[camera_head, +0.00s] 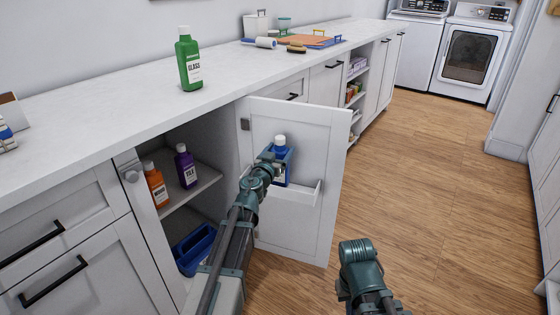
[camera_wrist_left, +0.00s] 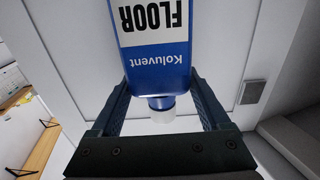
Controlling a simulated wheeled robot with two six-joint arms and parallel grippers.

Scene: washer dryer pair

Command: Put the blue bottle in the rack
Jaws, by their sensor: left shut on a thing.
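The blue bottle (camera_head: 283,154) with a white cap is upright at the inner side of the open cabinet door, just above or in the white door rack (camera_head: 305,194). Whether its base rests in the rack cannot be told. My left gripper (camera_head: 270,160) is shut on the bottle. In the left wrist view the blue bottle (camera_wrist_left: 155,60), labelled FLOOR, appears upside down between the fingers of the left gripper (camera_wrist_left: 160,100). My right gripper (camera_head: 360,255) is over the floor, right of the door, its fingers not clearly visible.
The white cabinet door (camera_head: 325,135) stands open. Inside the cabinet are an orange bottle (camera_head: 156,184), a purple bottle (camera_head: 186,166) and a blue caddy (camera_head: 195,249). A green bottle (camera_head: 188,62) stands on the counter (camera_head: 120,85). The wooden floor (camera_head: 430,170) to the right is clear.

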